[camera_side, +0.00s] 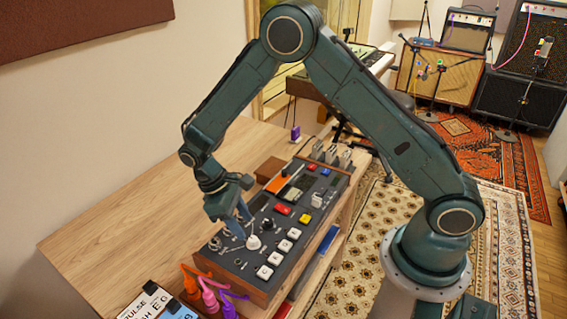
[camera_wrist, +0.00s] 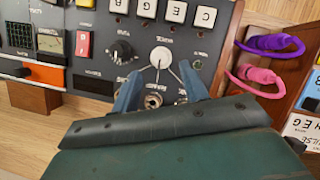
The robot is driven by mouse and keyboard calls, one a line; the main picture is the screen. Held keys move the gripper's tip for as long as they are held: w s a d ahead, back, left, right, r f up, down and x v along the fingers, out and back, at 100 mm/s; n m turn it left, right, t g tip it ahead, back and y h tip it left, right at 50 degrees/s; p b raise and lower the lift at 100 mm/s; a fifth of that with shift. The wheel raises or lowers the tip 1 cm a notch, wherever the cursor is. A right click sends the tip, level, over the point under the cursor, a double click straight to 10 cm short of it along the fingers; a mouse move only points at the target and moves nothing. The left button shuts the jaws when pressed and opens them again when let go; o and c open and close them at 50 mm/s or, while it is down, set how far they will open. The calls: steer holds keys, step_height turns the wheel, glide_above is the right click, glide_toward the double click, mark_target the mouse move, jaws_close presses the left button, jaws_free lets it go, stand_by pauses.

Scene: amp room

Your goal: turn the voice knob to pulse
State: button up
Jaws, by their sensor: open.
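A white round knob (camera_side: 253,242) sits on the dark panel of the console (camera_side: 222,257). In the wrist view the white knob (camera_wrist: 160,57) lies just beyond my fingertips, with thin lines running from it across the panel. I cannot read its label or tell where it points. My gripper (camera_side: 241,231) comes down over the panel, its blue fingers open and close to the white knob. In the wrist view my gripper (camera_wrist: 159,76) has one finger on each side of the line to the knob, with nothing between them. I cannot tell whether they touch the panel.
A black knob (camera_wrist: 121,51) is close beside the white one. White lettered buttons (camera_wrist: 175,12) line the panel. Orange, pink and purple cables (camera_side: 209,297) rise near its front end, by lettered cards (camera_side: 160,303). The wooden tabletop (camera_side: 130,215) at left is clear.

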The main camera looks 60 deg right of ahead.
mark_target(253, 238)
steer(key=shift+x, duration=2.6)
jaws_close()
steer(key=shift+m, duration=0.4)
steer(key=m+y, duration=0.1)
steer(key=m, duration=0.2)
steer(key=shift+w+d+y, duration=0.1)
steer(key=shift+d+y, duration=0.05)
steer(key=shift+y, duration=0.25)
steer(key=m, duration=0.2)
steer(key=m+y, duration=0.1)
steer(key=m, duration=0.2)
steer(key=shift+d+y, duration=0.1)
steer(key=shift+y, duration=0.2)
